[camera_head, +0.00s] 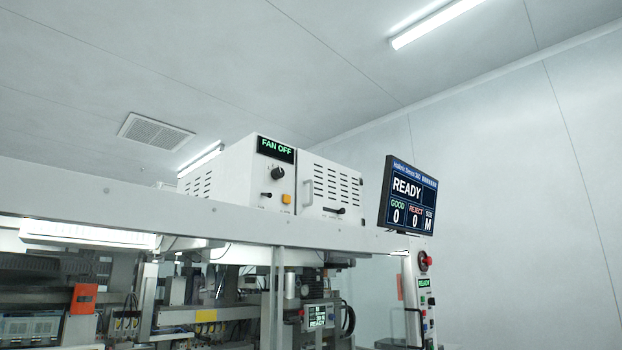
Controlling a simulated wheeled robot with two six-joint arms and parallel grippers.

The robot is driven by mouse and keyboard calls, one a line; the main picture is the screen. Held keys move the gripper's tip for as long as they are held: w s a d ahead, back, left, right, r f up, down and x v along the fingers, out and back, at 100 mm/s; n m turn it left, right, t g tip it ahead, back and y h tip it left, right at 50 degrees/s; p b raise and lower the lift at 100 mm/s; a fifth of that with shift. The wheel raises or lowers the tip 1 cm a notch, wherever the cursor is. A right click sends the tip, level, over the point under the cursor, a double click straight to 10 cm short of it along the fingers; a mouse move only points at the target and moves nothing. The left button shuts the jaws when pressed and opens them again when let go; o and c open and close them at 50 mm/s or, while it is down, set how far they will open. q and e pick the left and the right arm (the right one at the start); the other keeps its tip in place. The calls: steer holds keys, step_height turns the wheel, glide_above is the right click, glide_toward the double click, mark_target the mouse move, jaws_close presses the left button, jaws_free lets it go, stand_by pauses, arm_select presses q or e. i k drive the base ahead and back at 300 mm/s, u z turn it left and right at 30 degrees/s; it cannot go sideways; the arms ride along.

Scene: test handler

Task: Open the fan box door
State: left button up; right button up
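The white fan box (228,172) sits on top of the machine frame, left of the picture's middle. Its black display reads "FAN OFF" in green, above a black knob (278,173) and an orange button (286,198). The fan box door (332,188) is the slotted front panel to the right of the display panel. It looks shut. A pale upright handle (307,193) is at its left edge, and a black latch (335,210) is low on it. Neither of my grippers is in view.
The machine's long white top beam (180,224) runs below the fan box. A status monitor (409,197) reading "READY" stands to the right of the door. A red emergency button (425,261) is below the monitor. The air in front of the door looks clear.

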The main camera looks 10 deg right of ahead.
mark_target(324, 187)
steer(key=z, duration=0.05)
steer(key=k, duration=0.15)
steer(key=z, duration=1.5)
steer(key=i, duration=0.9)
steer(key=u, duration=0.85)
